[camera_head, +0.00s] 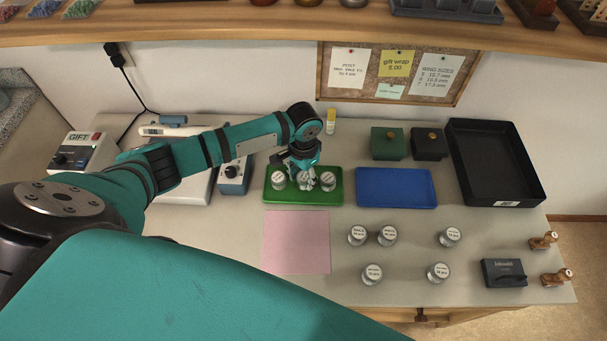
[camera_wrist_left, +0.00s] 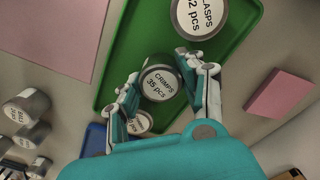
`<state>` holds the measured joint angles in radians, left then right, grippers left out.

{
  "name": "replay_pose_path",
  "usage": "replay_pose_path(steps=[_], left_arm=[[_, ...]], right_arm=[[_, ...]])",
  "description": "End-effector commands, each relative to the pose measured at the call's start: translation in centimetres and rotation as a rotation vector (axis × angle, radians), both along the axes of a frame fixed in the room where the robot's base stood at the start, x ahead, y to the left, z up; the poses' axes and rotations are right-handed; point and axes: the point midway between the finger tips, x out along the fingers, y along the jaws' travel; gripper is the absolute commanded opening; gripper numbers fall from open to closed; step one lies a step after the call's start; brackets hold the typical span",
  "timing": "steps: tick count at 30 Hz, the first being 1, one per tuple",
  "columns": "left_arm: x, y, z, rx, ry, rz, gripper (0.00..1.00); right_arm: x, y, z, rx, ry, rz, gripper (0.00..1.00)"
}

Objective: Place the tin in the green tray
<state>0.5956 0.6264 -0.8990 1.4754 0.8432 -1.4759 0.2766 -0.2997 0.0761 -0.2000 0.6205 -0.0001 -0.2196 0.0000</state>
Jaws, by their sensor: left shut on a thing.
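The green tray (camera_head: 290,201) lies flat at the middle of the counter. My left gripper (camera_head: 305,177) reaches down over its middle. It is shut on a round metal tin with a white lid, which reads "CRIMPS 35 pcs" in the left wrist view (camera_wrist_left: 162,84). That tin is in the tray area, between a tin on the left (camera_head: 278,181) and a tin on the right (camera_head: 328,182). A tin marked "CLASPS" shows large at the top of the wrist view (camera_wrist_left: 200,14). Whether the held tin's base touches the tray is hidden.
A blue tray (camera_head: 396,187) lies to the right, and a pink sheet (camera_head: 297,242) in front. Several tins, such as one (camera_head: 387,236), stand at the front right. A large black tray (camera_head: 491,160) is at the far right. A yellow-capped tube (camera_head: 331,121) stands behind.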

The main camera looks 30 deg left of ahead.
Motion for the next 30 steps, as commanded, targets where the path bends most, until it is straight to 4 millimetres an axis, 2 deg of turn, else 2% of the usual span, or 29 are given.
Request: replay_pose_path(steps=[8,9,14,23,26,30], left_arm=[[0.0,-0.1,-0.3,-0.001,-0.001,0.001,0.08],[0.0,0.0,-0.3,-0.001,-0.001,0.001,0.44],[0.0,0.0,-0.2,0.000,-0.001,0.001,0.63],[0.0,0.0,0.0,0.000,-0.002,0.001,0.63],[0.1,0.0,1.0,-0.001,-0.005,0.001,0.63],[0.1,0.0,3.5,-0.002,-0.006,0.000,0.63]], right_arm=[[0.0,0.0,0.0,0.000,0.000,0.000,0.40],[0.0,0.0,0.0,0.000,0.000,0.000,0.40],[0.0,-0.1,0.0,-0.001,0.001,0.000,0.40],[0.0,-0.4,0.0,-0.005,0.001,0.002,0.40],[0.0,-0.5,-0.1,-0.005,0.001,0.002,0.40],[0.0,-0.5,-0.2,-0.006,0.001,0.001,0.40]])
